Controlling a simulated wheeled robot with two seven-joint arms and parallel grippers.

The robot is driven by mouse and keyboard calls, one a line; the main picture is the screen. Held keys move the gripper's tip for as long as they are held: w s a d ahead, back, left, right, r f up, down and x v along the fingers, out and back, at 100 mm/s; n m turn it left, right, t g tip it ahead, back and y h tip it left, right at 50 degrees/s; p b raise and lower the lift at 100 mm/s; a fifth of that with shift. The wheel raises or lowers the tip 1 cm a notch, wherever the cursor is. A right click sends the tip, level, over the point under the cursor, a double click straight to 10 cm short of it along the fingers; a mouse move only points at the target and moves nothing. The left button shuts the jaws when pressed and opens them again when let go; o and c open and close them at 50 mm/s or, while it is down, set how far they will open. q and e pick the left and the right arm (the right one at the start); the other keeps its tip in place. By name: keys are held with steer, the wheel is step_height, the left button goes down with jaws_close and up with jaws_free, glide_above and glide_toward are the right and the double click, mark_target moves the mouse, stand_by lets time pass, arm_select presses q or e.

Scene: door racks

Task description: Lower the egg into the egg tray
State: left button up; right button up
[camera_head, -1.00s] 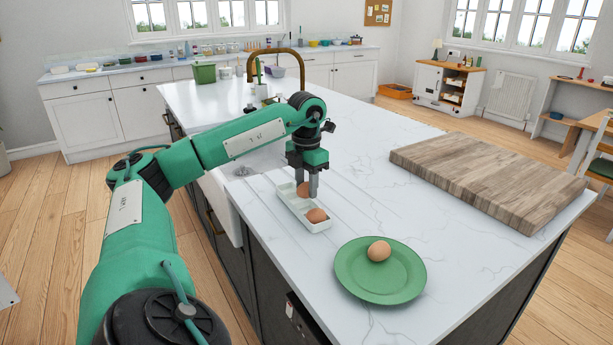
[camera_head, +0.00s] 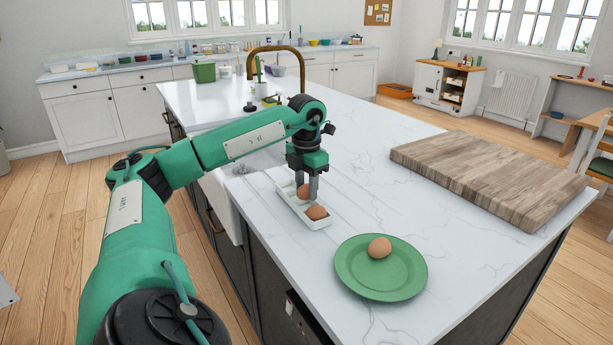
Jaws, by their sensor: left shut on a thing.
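The white egg tray (camera_head: 290,207) lies on the marble island top beside the sink. One brown egg (camera_head: 316,212) sits in the near end of the tray. My left gripper (camera_head: 308,193) points down over the tray, shut on another brown egg (camera_head: 303,190). That egg is at the tray, partly hidden by the fingers; I cannot tell if it touches the bottom. A third, paler egg (camera_head: 379,247) lies on a green plate (camera_head: 400,282) nearer to me. My right gripper is out of view.
A thick wooden board (camera_head: 490,175) lies at the right of the island (camera_head: 365,190). A brass tap (camera_head: 276,48) and a green container (camera_head: 204,72) stand behind my arm. The marble between tray and board is clear.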

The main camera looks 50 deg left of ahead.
mark_target(307, 185)
arm_select(q)
steer(key=shift+f+b, duration=0.5)
steer(key=shift+f, duration=0.4)
stand_by(0.3)
steer(key=o, duration=0.7)
steer(key=shift+o, duration=0.2)
step_height(307, 185, up, 7)
steer(key=shift+r+p, duration=0.2)
steer(key=shift+p, duration=0.4)
step_height(307, 185, up, 6)
steer(key=p, duration=0.4)
steer(key=shift+r, duration=0.2)
